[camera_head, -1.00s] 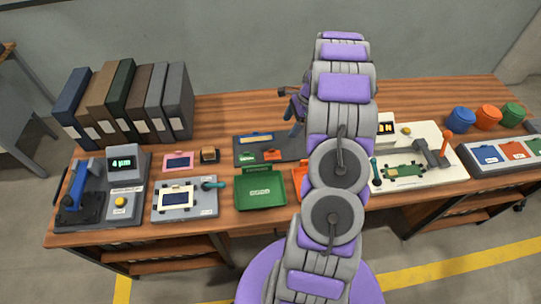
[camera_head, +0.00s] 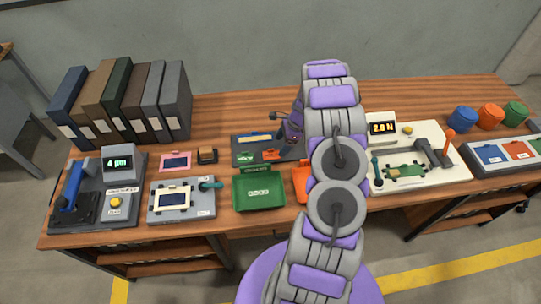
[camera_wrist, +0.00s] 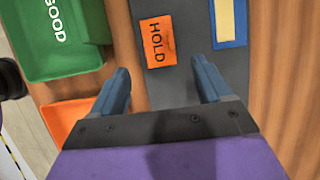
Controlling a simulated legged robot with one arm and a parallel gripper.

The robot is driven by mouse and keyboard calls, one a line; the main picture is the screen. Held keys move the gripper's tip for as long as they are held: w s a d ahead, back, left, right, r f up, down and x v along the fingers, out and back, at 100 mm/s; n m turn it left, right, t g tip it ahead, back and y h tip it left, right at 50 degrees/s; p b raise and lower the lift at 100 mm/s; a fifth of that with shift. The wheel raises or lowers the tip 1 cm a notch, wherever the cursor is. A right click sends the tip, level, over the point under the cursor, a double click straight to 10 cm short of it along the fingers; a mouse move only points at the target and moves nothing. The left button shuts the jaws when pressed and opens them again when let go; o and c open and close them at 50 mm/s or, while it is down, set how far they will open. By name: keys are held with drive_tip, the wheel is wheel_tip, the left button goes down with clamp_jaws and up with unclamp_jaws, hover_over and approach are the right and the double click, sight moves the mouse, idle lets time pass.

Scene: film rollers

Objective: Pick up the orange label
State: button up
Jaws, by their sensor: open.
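The orange label (camera_wrist: 157,42) reads HOLD and lies flat on a dark grey mat (camera_wrist: 180,82) in the wrist view. It also shows in the head view (camera_head: 271,155), on the mat (camera_head: 240,142) near the middle of the bench. My gripper (camera_wrist: 161,74) is open and empty. Its two blue fingers point toward the label, which lies just beyond the fingertips and roughly between them in the picture; the height gap cannot be told.
A blue strip with a pale yellow bar (camera_wrist: 228,18) lies right of the label. A green GOOD tray (camera_head: 258,188) and a partly hidden orange tray (camera_wrist: 70,115) stand nearby. A green label (camera_head: 245,158) lies on the mat's left. A cream test fixture (camera_head: 430,175) stands right of my arm.

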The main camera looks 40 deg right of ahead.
sight(273, 155)
drive_tip(key=b+x, duration=0.1)
drive_tip(key=x, duration=0.3)
drive_tip(key=shift+w+f, duration=0.15)
drive_tip(key=shift+w+a+f, duration=0.15)
drive_tip(key=shift+a+f, duration=0.05)
drive_tip(key=shift+a, duration=0.4)
drive_tip(key=shift+d+f, duration=0.1)
drive_tip(key=shift+d, duration=0.35)
drive_tip(key=c, duration=0.4)
drive_tip(key=shift+a, duration=0.2)
drive_tip(key=c, duration=0.5)
